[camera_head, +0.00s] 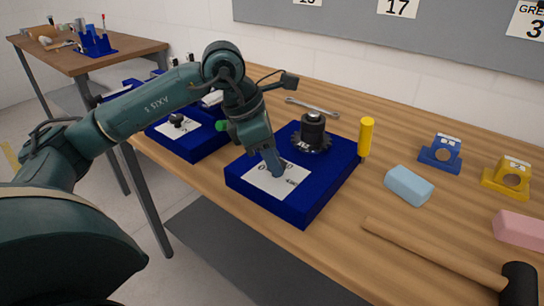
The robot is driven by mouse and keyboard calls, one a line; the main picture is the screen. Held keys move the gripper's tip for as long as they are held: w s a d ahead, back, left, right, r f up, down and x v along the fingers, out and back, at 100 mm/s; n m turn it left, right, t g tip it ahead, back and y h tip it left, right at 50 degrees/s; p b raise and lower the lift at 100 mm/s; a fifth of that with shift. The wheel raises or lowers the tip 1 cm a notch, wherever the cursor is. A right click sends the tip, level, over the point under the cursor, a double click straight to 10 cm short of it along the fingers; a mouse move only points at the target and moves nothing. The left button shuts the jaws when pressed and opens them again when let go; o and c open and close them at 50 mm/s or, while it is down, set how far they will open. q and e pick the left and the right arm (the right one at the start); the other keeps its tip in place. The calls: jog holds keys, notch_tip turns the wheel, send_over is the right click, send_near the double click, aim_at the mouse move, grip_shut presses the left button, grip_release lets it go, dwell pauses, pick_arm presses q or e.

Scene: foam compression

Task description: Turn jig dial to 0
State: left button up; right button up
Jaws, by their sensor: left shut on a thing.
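The jig is a dark blue block (312,207) on the wooden bench, with a white dial plate (262,184) on its top face. Numbers on the plate are too small or covered to read fully. A dark round toothed part with a black cylinder (312,132) stands on the block behind the plate. My left gripper (277,174) points down at the plate and is shut at its middle. The dial knob is hidden by the fingers, so its setting cannot be told. My right gripper is not in view.
A second blue jig (190,145) with a black knob stands to the left. A yellow cylinder (366,138), a wrench (312,107), a light blue foam block (408,186), a pink block (518,230), blue (440,155) and yellow (508,179) holders and a hammer (430,249) lie on the bench.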

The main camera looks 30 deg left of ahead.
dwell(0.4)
pick_arm(q)
jog(key=o, duration=1)
jog(key=shift+c, duration=0.2)
jog(key=v, duration=1.3)
jog(key=shift+p, duration=0.45)
